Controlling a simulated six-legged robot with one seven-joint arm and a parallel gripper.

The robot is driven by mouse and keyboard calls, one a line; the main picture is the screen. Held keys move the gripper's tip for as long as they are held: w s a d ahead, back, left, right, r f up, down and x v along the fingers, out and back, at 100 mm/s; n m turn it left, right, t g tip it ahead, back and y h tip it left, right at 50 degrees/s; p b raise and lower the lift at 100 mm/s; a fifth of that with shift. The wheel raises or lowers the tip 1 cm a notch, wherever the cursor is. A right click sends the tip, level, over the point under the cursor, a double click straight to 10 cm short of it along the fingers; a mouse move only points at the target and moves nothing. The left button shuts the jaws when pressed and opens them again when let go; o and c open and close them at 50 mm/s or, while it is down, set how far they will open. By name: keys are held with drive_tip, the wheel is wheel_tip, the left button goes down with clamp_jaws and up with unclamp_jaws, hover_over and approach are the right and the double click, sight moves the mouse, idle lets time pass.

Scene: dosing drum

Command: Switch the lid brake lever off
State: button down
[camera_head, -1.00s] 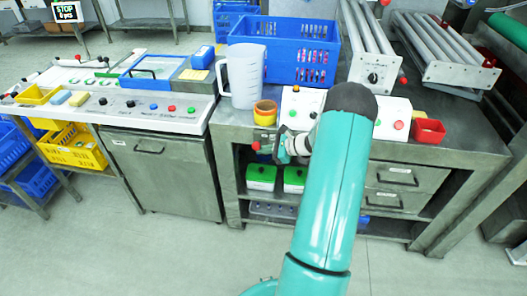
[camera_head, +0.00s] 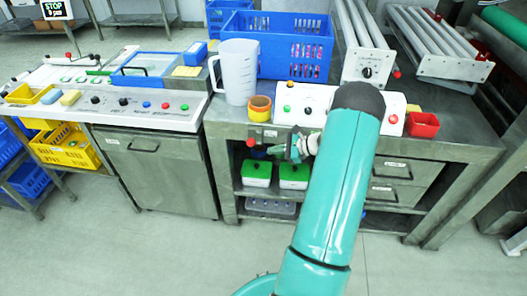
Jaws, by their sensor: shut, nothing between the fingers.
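A lever with a red ball knob (camera_head: 250,143) sticks out from the front edge of the metal bench, below a yellow and orange cup. It looks like the brake lever, but I cannot read the small label by it. My gripper (camera_head: 272,150) is just right of this knob, in front of the bench's front edge, its fingers pointing left. It is shut and empty, and seems apart from the knob. My teal arm hides part of the white control box (camera_head: 303,103) and the bench behind it.
On the metal bench (camera_head: 440,140) are a measuring jug (camera_head: 238,72), a blue crate (camera_head: 290,45), the cup (camera_head: 260,108) and a red bin (camera_head: 422,125). Green-lidded boxes (camera_head: 293,175) sit on the shelf below my gripper. The floor in front is clear.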

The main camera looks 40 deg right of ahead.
drive_tip(key=shift+v, duration=1.85)
drive_tip(key=shift+w+r, duration=0.1)
drive_tip(key=shift+w, duration=0.05)
drive_tip(key=w+a+r+n+g, duration=0.1)
drive_tip(key=a+r+n+g, duration=0.4)
drive_tip(key=a+r, duration=0.55)
drive_tip(key=w+a+r+n+g, duration=0.15)
drive_tip(key=a+r+n, duration=0.55)
drive_tip(key=a, duration=0.7)
drive_tip(key=s+a+r+n+h, duration=0.3)
drive_tip(key=s+a+r+n, duration=0.2)
drive_tip(key=s+a+n, duration=0.2)
drive_tip(key=s+a+r+n+h, duration=0.3)
drive_tip(key=s+a+r+n, duration=0.2)
drive_tip(key=s+a, duration=0.5)
drive_tip(key=shift+a+n+t+h, duration=0.15)
drive_tip(key=shift+n+t+h, duration=0.25)
drive_tip(key=shift+n, duration=0.8)
drive_tip(key=shift+s, duration=0.1)
